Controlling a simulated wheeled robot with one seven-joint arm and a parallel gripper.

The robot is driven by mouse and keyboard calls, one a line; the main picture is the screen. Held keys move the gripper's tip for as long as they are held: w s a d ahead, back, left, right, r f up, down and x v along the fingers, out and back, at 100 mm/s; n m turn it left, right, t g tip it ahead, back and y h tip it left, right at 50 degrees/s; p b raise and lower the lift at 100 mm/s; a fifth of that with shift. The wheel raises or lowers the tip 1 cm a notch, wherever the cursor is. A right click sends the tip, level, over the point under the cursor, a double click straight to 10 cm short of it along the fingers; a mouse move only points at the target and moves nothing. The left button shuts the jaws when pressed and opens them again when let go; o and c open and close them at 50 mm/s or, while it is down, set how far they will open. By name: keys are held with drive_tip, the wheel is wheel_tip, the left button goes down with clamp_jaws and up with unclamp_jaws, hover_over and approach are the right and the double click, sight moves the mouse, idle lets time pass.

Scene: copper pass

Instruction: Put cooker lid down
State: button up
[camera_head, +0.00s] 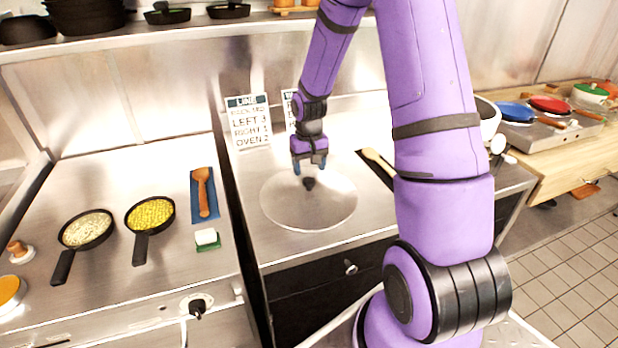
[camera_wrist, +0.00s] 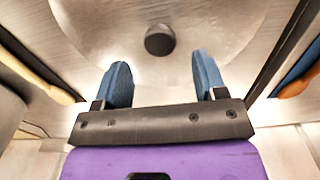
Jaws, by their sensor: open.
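The cooker lid (camera_head: 318,205) is a wide, clear round disc with a dark knob in its middle. It appears to lie flat on the steel counter in the head view. It also shows in the wrist view (camera_wrist: 215,30), with its dark knob (camera_wrist: 160,40) beyond my fingertips. My gripper (camera_head: 309,163) is above the far part of the lid, close over the knob. In the wrist view my gripper (camera_wrist: 162,75) has its two blue fingers apart with nothing between them. The knob is clear of both fingers.
Two pans, one with yellow food (camera_head: 151,214) and one with pale food (camera_head: 87,229), stand on the left counter. A wooden utensil (camera_head: 203,190) lies on a blue mat. Signs (camera_head: 248,120) stand behind the lid. A white-rimmed pot (camera_head: 487,118) is partly hidden behind my arm.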

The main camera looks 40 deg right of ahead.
wheel_tip(320, 180, up, 7)
wheel_tip(320, 180, up, 9)
drive_tip(key=t, duration=0.1)
hover_over(309, 180)
drive_tip(key=s+a, duration=0.4)
drive_tip(key=s+a+r+n+t+h, duration=0.1)
drive_tip(key=s+a+r+n+t, duration=0.1)
drive_tip(key=s+a+r, duration=0.4)
drive_tip(key=s+a+r+t, duration=0.1)
drive_tip(key=s+r, duration=0.3)
drive_tip(key=s, duration=0.4)
drive_tip(key=s+a+r+n+t+y, duration=0.1)
drive_tip(key=s+r, duration=0.3)
drive_tip(key=s, duration=0.4)
drive_tip(key=shift+s+a, duration=0.25)
drive_tip(key=shift+a, duration=0.35)
drive_tip(key=shift+d, duration=0.1)
